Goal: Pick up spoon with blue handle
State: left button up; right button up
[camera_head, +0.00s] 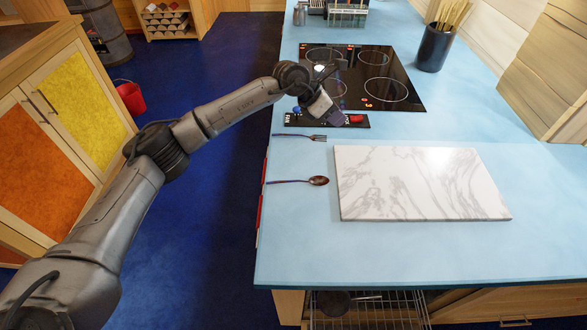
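The spoon (318,181) lies flat on the light blue counter, left of a marble board. Its handle (284,182) is thin and dark bluish and points left toward the counter's edge; its bowl is dark brown. A fork (318,138) lies a little farther back, also with its handle to the left. My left gripper (334,117) is over the dark control strip at the front of the cooktop, beyond both the fork and the spoon. It looks clear of the spoon; its finger gap cannot be made out. My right gripper is out of view.
The marble board (420,184) lies just right of the spoon. The black cooktop (400,75) and a dark utensil pot (434,48) are farther back. The control strip (290,120) has a red knob (355,118). The counter (300,235) in front of the spoon is clear.

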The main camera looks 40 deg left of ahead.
pick_arm(q)
jog(key=s+a+f+m+g+y, duration=0.1)
jog(key=s+a+f+g+y, duration=0.2)
jog(key=s+a+f, duration=0.15)
jog(key=m+g+y, duration=0.2)
jog(key=g, duration=0.3)
send_near(291, 181)
jog(key=p+x, duration=0.2)
jog(key=x, duration=0.1)
jog(key=shift+a, duration=0.2)
jog(key=shift+s+d+f+p, duration=0.1)
jog(key=shift+s+f+p, duration=0.05)
jog(key=shift+f+p, duration=0.2)
jog(key=p+x, duration=0.1)
jog(key=x, duration=0.3)
jog(key=shift+d+f+p, duration=0.1)
jog(key=shift+p, duration=0.25)
jog(key=shift+f, duration=0.3)
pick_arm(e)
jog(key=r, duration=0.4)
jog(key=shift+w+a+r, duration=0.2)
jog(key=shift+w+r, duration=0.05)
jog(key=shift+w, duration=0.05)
pick_arm(q)
grip_shut()
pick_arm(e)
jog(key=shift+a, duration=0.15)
